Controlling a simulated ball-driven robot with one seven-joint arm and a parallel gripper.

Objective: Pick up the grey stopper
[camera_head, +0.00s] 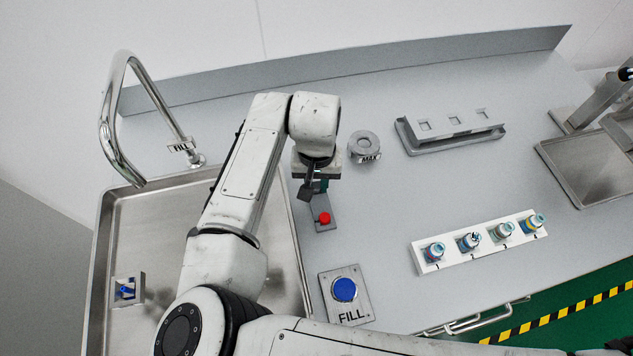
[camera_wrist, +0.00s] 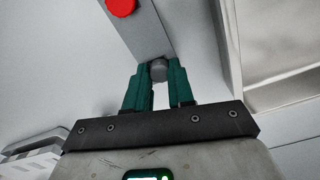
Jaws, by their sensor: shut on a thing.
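The grey stopper (camera_wrist: 158,70) shows in the wrist view as a small grey round piece between the green fingertips of my gripper (camera_wrist: 158,84). My gripper is shut on it. The stopper is at the near end of a grey plate that bears a red button (camera_wrist: 121,6); whether it touches the plate I cannot tell. In the head view my gripper (camera_head: 319,184) points down at the upper end of this plate, and my arm hides most of it. I cannot make out the stopper clearly there.
The red button (camera_head: 323,218) is close below my gripper. A grey ring marked MAX (camera_head: 365,146) stands to the right. A blue FILL button (camera_head: 344,289), a rack of several vials (camera_head: 480,254), a slotted grey holder (camera_head: 452,144), and a sink (camera_head: 108,235) with tap (camera_head: 118,140) surround it.

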